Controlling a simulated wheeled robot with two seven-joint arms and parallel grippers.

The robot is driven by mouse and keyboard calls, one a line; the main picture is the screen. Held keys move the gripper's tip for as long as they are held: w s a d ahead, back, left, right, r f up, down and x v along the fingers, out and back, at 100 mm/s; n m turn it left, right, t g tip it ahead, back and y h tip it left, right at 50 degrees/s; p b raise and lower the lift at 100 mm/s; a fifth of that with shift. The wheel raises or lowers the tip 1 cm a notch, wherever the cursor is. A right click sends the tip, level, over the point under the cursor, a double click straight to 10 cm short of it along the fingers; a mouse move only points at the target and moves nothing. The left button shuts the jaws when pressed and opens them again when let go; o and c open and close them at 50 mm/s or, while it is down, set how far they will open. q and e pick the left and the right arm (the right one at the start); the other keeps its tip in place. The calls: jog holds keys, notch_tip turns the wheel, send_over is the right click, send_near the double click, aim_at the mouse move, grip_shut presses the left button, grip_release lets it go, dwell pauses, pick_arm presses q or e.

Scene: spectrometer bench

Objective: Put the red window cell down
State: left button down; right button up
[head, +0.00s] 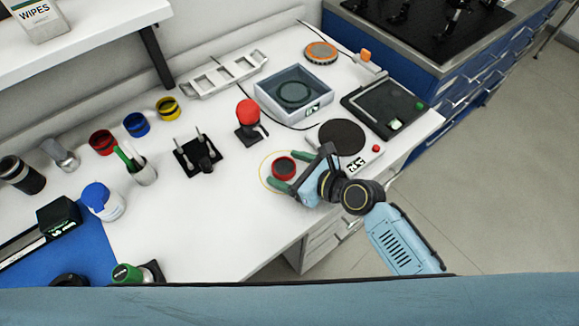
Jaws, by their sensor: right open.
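The red window cell (284,168), a red ring with a dark grey-green middle, appears to lie flat on the white bench top, inside a thin yellow circle (262,181) marked there. My right gripper (290,171) is open, with one green fingertip on either side of the cell. I cannot tell whether a fingertip touches it. My left gripper is not in view.
A round dark plate (342,137) stands close to the right gripper. A red-topped post (248,115) and a black holder with pins (198,154) are to the left. The front middle bench is clear.

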jog(key=shift+r, duration=0.15)
jog(key=shift+s+d+r, duration=0.15)
jog(key=shift+s+d, duration=0.05)
jog(key=shift+d, duration=0.05)
jog(key=p+v, duration=0.1)
jog(key=v, duration=1)
jog(key=shift+s+d+r, duration=0.1)
jog(key=shift+r, duration=0.1)
